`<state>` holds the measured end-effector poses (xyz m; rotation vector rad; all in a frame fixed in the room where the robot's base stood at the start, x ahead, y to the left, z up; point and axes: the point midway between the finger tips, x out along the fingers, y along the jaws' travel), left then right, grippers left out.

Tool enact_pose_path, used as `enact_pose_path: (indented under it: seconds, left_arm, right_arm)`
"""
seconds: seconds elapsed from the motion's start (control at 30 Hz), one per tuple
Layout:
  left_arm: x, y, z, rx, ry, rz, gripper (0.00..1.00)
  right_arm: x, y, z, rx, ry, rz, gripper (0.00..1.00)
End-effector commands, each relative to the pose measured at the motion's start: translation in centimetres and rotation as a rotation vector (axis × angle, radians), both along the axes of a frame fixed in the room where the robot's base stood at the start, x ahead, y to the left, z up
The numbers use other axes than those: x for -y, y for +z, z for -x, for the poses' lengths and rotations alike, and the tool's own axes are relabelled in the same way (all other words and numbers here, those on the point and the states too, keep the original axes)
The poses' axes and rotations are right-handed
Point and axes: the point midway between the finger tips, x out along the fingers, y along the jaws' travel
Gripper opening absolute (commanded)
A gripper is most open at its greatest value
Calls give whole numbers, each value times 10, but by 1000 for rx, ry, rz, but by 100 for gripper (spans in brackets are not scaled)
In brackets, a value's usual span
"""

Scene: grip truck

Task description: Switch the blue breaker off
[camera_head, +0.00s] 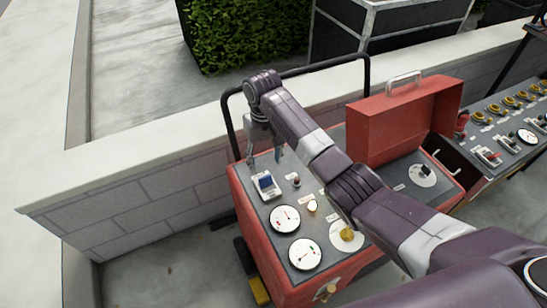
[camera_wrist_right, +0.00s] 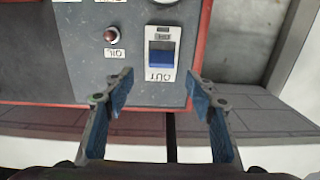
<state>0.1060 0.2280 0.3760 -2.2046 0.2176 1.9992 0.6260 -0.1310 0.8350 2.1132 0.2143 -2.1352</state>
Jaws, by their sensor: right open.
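The blue breaker (camera_head: 266,182) is a blue rocker in a white frame on the grey top panel of the red machine (camera_head: 250,220), near its back left corner. It also shows in the right wrist view (camera_wrist_right: 162,52), upside down, with a label at each end of the rocker. My right gripper (camera_head: 264,157) hangs just behind the breaker, fingers pointing down. In the wrist view its two fingertips (camera_wrist_right: 161,80) are spread wide and empty, apart from the breaker. My left gripper is out of view.
A small red lamp (camera_head: 296,181) sits beside the breaker, with dials (camera_head: 285,218) in front. A black rail (camera_head: 300,72) arches behind the panel. A low wall (camera_head: 150,155) runs behind.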

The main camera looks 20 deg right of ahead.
Motion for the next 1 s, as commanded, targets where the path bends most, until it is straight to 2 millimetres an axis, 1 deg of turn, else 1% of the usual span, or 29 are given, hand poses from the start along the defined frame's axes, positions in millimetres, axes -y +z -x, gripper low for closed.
enact_pose_path:
  seconds: [0.03, 0.1, 0.17, 0.27, 0.4, 0.47, 0.53, 0.6, 0.67, 0.8, 0.83, 0.9, 0.97, 1.0]
  left_arm:
    - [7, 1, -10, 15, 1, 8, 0]
    - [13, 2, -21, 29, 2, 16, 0]
    - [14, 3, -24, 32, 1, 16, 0]
    - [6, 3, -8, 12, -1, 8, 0]
    - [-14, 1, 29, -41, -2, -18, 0]
    - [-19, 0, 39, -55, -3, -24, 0]
    - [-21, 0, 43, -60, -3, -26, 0]
    - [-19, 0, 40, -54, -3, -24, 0]
    - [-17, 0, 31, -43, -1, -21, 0]
    - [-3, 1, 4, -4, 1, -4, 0]
    - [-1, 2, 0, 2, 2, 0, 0]
    - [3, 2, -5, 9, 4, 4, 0]
    - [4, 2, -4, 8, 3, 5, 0]
    - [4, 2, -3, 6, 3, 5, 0]
  right_arm:
    - [-1, 1, 0, -1, 1, 0, 51]
    - [-1, -2, 0, -3, 1, 1, 51]
    - [-1, -9, 0, -4, 1, 1, 51]
    - [-1, -24, 1, -6, 0, 1, 51]
    - [-1, -47, 1, -5, -1, 1, 51]
    - [-1, -56, 1, -3, -1, 2, 51]
    - [-1, -64, 0, -2, 0, 0, 51]
    - [-1, -71, 1, -2, 1, 1, 51]
    - [-2, -74, 0, -1, 1, 0, 51]
    - [-1, -77, 1, -1, 1, 0, 51]
    - [-1, -77, 0, -1, 1, 0, 51]
    - [-1, -77, 0, 0, 1, 0, 51]
    - [-1, -77, 0, 0, 1, 0, 51]
    - [-1, -77, 0, -1, 1, 0, 46]
